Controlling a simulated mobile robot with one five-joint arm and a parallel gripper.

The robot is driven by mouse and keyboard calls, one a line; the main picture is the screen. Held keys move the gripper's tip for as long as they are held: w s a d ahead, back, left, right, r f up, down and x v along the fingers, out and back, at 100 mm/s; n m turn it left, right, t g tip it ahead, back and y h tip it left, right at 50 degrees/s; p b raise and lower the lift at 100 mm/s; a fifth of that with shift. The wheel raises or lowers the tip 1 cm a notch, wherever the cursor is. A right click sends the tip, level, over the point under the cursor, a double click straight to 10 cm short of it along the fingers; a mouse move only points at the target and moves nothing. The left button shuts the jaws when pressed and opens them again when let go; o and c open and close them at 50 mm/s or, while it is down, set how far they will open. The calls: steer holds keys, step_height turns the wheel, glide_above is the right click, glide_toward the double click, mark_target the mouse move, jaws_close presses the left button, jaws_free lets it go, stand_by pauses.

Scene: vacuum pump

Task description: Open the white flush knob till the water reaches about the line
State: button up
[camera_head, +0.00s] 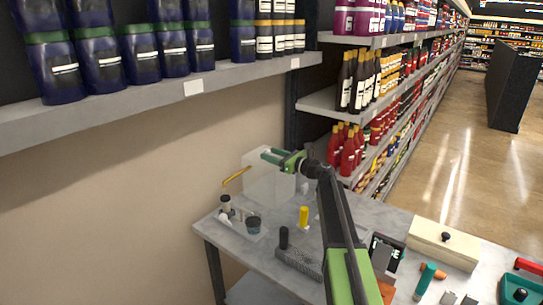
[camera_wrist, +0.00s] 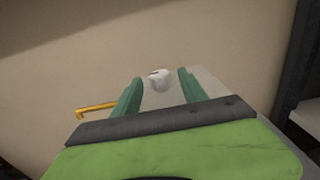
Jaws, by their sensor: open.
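The white flush knob (camera_wrist: 158,79) shows in the wrist view as a small rounded piece. It lies between the two green fingers of my gripper (camera_wrist: 161,75), with gaps on both sides. My gripper is open. In the head view my gripper (camera_head: 271,156) is above the pale translucent tank (camera_head: 266,186), and I cannot make out the knob there. A yellow bent spout (camera_head: 236,176) sticks out at the tank's left; it also shows in the wrist view (camera_wrist: 95,109). I cannot make out the water level or the line.
The grey table (camera_head: 222,238) holds a black-capped vial (camera_head: 226,203), a dark cup (camera_head: 253,224), a yellow cylinder (camera_head: 303,217), a black cylinder (camera_head: 284,238) and a cream box (camera_head: 443,243). A loaded shelf (camera_head: 150,102) overhangs at upper left. Bottle shelves stand behind.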

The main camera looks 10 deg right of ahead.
steer(key=shift+a, duration=0.1)
jaws_close()
steer(key=shift+w+n+g+y, duration=0.3)
steer(key=shift+y, duration=0.1)
steer(key=shift+n+g+y, duration=0.4)
steer(key=shift+g, duration=0.1)
steer(key=shift+s, duration=0.1)
jaws_free()
